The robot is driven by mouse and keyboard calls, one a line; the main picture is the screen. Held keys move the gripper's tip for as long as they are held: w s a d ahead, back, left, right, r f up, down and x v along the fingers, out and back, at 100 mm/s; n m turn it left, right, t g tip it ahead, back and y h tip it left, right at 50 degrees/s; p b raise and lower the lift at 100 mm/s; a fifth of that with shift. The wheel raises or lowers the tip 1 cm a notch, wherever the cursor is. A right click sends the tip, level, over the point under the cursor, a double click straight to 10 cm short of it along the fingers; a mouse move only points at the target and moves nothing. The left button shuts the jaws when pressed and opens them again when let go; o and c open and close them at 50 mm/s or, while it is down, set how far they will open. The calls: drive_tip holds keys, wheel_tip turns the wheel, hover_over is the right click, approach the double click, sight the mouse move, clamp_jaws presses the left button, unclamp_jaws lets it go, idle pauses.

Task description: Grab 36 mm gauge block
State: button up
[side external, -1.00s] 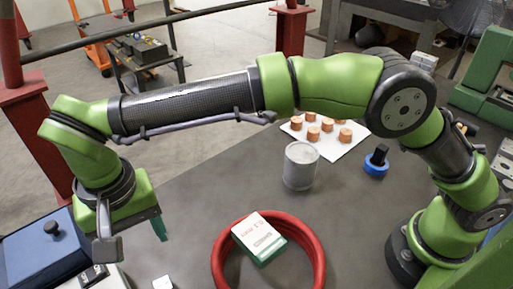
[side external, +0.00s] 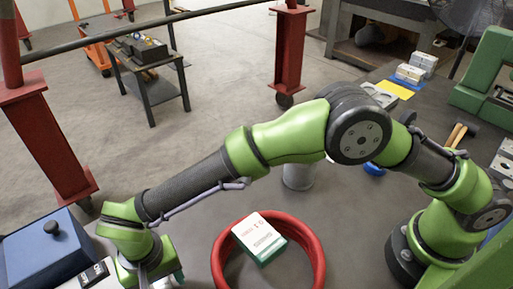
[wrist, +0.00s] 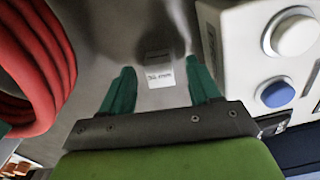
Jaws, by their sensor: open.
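The gauge block (wrist: 159,72) is a small pale block with dark lettering on one face, too small to read surely. In the wrist view it sits on the dark grey table, framed in the gap between my fingertips. My gripper (wrist: 160,70) has two green fingers, open, with one on each side of the block in the picture and clear space around it. I cannot tell how far above it the tips are. In the side view my gripper (side external: 168,278) is low at the bottom edge, and the block is hidden there.
A red coiled hose (side external: 318,250) lies to the right, around a white and green box (side external: 258,238). A pale control box (wrist: 235,60) with white and blue buttons stands close to the right finger in the wrist view. A blue box (side external: 40,250) is at left.

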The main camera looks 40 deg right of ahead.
drive_tip(key=shift+f, duration=0.85)
drive_tip(key=shift+c, duration=0.4)
drive_tip(key=shift+r, duration=0.1)
clamp_jaws()
